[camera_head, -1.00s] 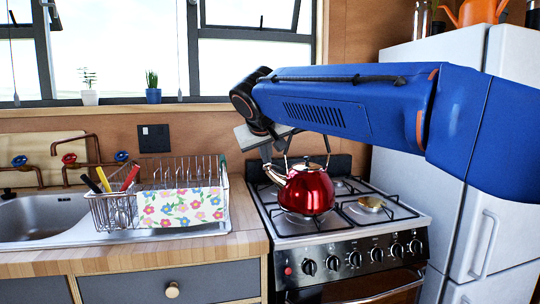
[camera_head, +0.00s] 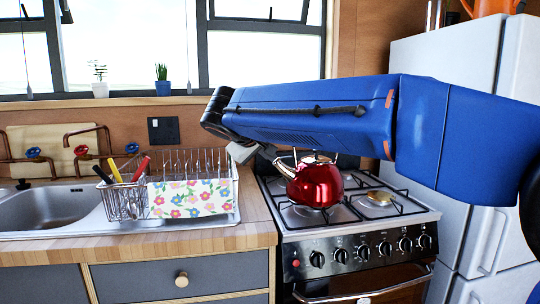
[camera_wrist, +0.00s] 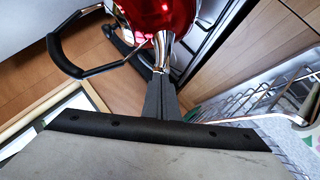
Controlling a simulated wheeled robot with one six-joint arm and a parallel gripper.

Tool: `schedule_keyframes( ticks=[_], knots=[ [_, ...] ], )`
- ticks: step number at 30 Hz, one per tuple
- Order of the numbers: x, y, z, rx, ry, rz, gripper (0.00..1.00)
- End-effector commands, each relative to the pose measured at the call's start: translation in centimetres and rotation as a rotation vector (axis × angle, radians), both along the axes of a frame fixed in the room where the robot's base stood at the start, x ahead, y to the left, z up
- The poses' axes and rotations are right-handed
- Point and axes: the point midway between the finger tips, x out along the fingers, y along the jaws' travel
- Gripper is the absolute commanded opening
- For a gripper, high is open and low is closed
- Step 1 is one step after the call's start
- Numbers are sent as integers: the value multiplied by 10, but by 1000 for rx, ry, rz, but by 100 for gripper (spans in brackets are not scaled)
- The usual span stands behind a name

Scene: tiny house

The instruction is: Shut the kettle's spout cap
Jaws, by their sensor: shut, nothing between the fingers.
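The red kettle (camera_head: 316,188) stands upright on the stove, its chrome spout (camera_head: 285,170) pointing left. In the wrist view the kettle (camera_wrist: 160,12) is at the top, partly cut off, with its spout (camera_wrist: 163,50) pointing down towards my fingers. My gripper (camera_wrist: 160,95) is shut and empty, its dark fingers together at the spout's mouth. I cannot tell whether they touch it. The spout cap is too small or hidden to make out, so its state is unclear. In the head view my gripper (camera_head: 268,156) is left of the kettle, partly hidden by my blue arm.
The kettle stands on the stove (camera_head: 350,225), with a gold burner cap to its right. A dish rack (camera_head: 190,190) with a flowered cloth stands on the counter to the left, close to my gripper. A white fridge (camera_head: 450,55) stands on the right.

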Motion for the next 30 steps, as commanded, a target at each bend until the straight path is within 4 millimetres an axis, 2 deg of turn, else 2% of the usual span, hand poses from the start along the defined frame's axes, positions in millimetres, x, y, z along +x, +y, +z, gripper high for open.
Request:
schedule_keyframes(
  ticks=[13, 25, 30],
  knots=[
    [4, -15, 0, 1, 0, -3, 0],
    [5, -16, 0, 1, 0, -1, 0],
    [7, -18, 7, 1, 0, -3, 0]
  ],
)
